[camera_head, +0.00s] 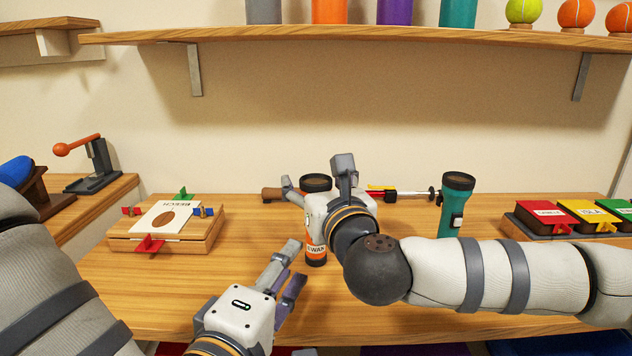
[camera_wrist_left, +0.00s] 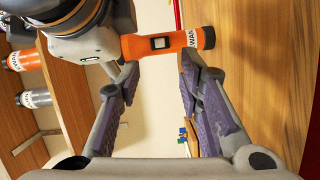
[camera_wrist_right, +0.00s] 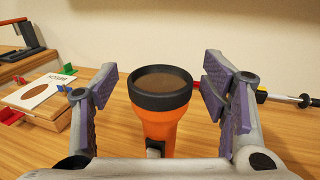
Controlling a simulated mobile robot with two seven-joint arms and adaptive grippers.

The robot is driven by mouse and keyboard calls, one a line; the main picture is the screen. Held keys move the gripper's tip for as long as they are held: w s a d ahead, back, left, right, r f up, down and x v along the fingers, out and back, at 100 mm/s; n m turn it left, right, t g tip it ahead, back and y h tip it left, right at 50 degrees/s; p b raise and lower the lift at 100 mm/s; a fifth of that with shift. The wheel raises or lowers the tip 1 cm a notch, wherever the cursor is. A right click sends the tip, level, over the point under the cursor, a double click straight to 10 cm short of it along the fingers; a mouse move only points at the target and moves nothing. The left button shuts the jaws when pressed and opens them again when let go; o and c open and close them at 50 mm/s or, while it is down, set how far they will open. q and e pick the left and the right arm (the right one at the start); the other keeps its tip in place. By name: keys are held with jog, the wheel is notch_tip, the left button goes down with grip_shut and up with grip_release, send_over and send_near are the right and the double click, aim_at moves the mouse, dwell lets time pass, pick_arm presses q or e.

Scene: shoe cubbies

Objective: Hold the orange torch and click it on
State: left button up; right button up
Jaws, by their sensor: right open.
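The orange torch (camera_head: 316,251) stands upright on the bench, its black lens end up; my right gripper partly covers it in the head view. My right gripper (camera_head: 316,178) is open, with a finger on either side of the torch's upper part. In the right wrist view the torch (camera_wrist_right: 158,118) sits between the spread fingers (camera_wrist_right: 160,90), with gaps on both sides. My left gripper (camera_head: 291,264) is open and empty, low in front of the torch. The left wrist view shows the torch (camera_wrist_left: 185,41) and its dark switch (camera_wrist_left: 160,43) just beyond the left fingertips (camera_wrist_left: 158,72).
A teal torch (camera_head: 454,208) stands to the right, past a red and yellow tool (camera_head: 385,192) lying behind my right arm. A wooden clamp board (camera_head: 165,222) is at left. Labelled boxes (camera_head: 545,214) are at right. A shelf (camera_head: 380,36) hangs above.

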jog(key=shift+w, duration=0.15)
jog(key=c, duration=1.4)
pick_arm(q)
grip_shut()
pick_arm(e)
jog(key=shift+o, duration=0.2)
pick_arm(q)
jog(key=shift+d+m+h, duration=0.35)
jog(key=shift+m+h, duration=0.25)
jog(key=shift+m, duration=0.2)
jog(key=d+m+g+h, duration=0.1)
jog(key=m+h, duration=0.1)
jog(key=m, duration=0.1)
jog(key=s+d+f+m+g+h, duration=0.1)
jog(key=m+h, duration=0.1)
jog(key=m, duration=0.1)
jog(key=d+m+g+h, duration=0.1)
jog(key=m+h, duration=0.1)
jog(key=m, duration=0.2)
jog(key=shift+s+f, duration=0.15)
jog(key=shift+s, duration=0.25)
jog(key=w, duration=0.8)
jog(key=shift+w, duration=0.2)
